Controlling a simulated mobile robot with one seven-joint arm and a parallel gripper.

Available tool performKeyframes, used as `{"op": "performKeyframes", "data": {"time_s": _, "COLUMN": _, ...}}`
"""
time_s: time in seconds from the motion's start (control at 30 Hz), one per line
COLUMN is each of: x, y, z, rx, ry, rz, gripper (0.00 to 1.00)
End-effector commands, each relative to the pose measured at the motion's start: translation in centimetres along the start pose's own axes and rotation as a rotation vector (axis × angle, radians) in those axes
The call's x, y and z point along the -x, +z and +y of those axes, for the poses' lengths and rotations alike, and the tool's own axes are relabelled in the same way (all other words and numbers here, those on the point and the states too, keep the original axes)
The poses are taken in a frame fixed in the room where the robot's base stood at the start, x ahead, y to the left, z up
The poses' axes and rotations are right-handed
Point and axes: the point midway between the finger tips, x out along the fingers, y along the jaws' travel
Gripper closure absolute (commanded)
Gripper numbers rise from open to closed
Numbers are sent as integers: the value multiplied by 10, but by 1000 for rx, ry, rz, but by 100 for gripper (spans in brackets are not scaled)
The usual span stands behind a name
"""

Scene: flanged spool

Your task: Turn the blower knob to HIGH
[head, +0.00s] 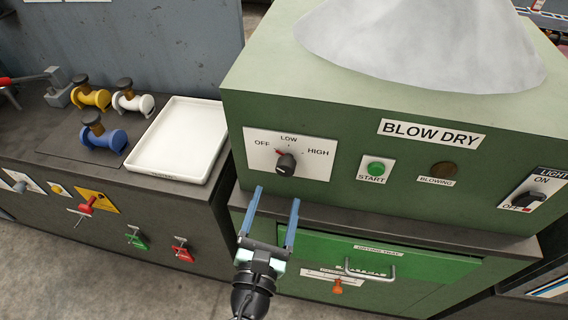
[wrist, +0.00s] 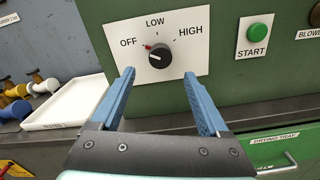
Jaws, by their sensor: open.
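The blower knob (head: 286,163) is black and round, on a white plate (head: 257,160) marked OFF, LOW and HIGH. It also shows in the wrist view (wrist: 159,58), where a red mark lies at its upper left, on the OFF side. A short pale line on the knob also lies toward its left side, so it appears to be at OFF. My gripper (head: 276,195) is open and empty, its blue fingers pointing at the panel from just below the knob. In the wrist view the knob appears between and beyond the fingertips (wrist: 158,72), with no visible contact.
The green START button (head: 376,168) and BLOWING lamp (head: 443,169) sit to the right of the knob. Below are a ledge and the drying tray drawer with its handle (head: 370,270). A white tray (head: 217,118) and several coloured spools stand at left.

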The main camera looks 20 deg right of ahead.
Motion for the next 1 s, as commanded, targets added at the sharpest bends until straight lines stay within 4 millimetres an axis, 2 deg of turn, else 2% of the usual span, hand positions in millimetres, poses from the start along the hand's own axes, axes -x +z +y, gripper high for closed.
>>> {"op": "performKeyframes", "data": {"time_s": 0.03, "x": -13, "y": 4, "z": 0, "rx": 0, "ry": -2, "rz": -4, "gripper": 22}}
{"op": "performKeyframes", "data": {"time_s": 0.2, "x": -47, "y": 3, "z": 0, "rx": -1, "ry": -2, "rz": -3, "gripper": 22}}
{"op": "performKeyframes", "data": {"time_s": 0.4, "x": -75, "y": 2, "z": 0, "rx": 0, "ry": -1, "rz": -2, "gripper": 22}}
{"op": "performKeyframes", "data": {"time_s": 0.6, "x": -86, "y": 1, "z": 0, "rx": -2, "ry": -1, "rz": 0, "gripper": 22}}
{"op": "performKeyframes", "data": {"time_s": 0.87, "x": -86, "y": 1, "z": 0, "rx": -2, "ry": 0, "rz": 0, "gripper": 22}}
{"op": "performKeyframes", "data": {"time_s": 1.0, "x": -86, "y": 1, "z": 0, "rx": -2, "ry": 0, "rz": 0, "gripper": 45}}
